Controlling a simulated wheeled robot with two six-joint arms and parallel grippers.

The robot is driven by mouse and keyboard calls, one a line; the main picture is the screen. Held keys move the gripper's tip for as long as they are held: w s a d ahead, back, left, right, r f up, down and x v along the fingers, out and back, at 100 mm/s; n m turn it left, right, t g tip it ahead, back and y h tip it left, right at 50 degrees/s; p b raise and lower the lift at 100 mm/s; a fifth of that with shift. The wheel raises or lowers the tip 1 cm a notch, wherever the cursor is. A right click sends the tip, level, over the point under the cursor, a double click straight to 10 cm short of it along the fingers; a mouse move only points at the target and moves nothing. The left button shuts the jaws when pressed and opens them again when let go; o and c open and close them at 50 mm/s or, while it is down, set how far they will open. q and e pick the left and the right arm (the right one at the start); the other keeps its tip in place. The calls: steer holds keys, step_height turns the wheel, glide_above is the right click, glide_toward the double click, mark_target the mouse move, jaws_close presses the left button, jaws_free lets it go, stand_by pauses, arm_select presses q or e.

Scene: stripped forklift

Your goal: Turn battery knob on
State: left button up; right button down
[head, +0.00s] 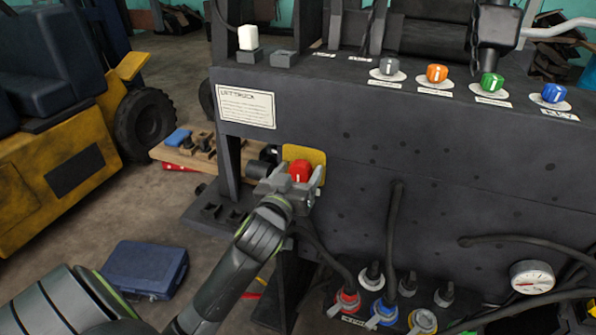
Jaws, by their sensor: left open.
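A red knob (300,171) sits on a yellow plate (318,156) on the front of the dark machine body, left of its middle. I take it to be the battery knob; no label on it can be read. My left gripper (291,180) is at the knob, with its fingers open on either side of it. The gripper hides the knob's lower part, and I cannot tell whether the fingers touch it. My right gripper is not in view.
Grey, orange (436,74), green (491,83) and blue (554,93) knobs line the upper ledge. Cables, coloured connectors (383,310) and a gauge (532,277) are at lower right. A blue case (146,269) lies on the floor. A yellow forklift (55,175) stands at left.

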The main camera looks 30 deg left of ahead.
arm_select(q)
steer(key=c, duration=1)
